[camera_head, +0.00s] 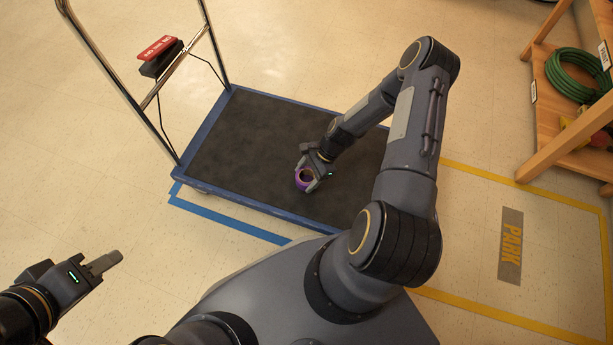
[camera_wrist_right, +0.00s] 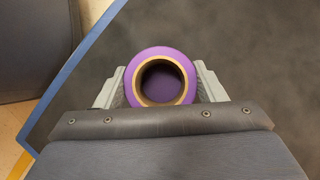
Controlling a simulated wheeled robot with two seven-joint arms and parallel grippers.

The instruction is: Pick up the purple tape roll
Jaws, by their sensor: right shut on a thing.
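The purple tape roll (camera_head: 300,184) is at the dark deck of the platform cart (camera_head: 240,130) in the head view. In the right wrist view the purple tape roll (camera_wrist_right: 161,53) shows its tan inner core facing the camera, between the two fingers. My right gripper (camera_head: 309,177) is shut on the roll, one finger pad against each side, and it also shows in the right wrist view (camera_wrist_right: 161,88). I cannot tell whether the roll touches the deck. My left gripper (camera_head: 115,259) is empty over the floor at the lower left; its finger spacing is unclear.
A wooden shelf (camera_head: 560,125) with a coiled green hose (camera_head: 575,75) stands at the right. Blue and yellow tape lines mark the open floor.

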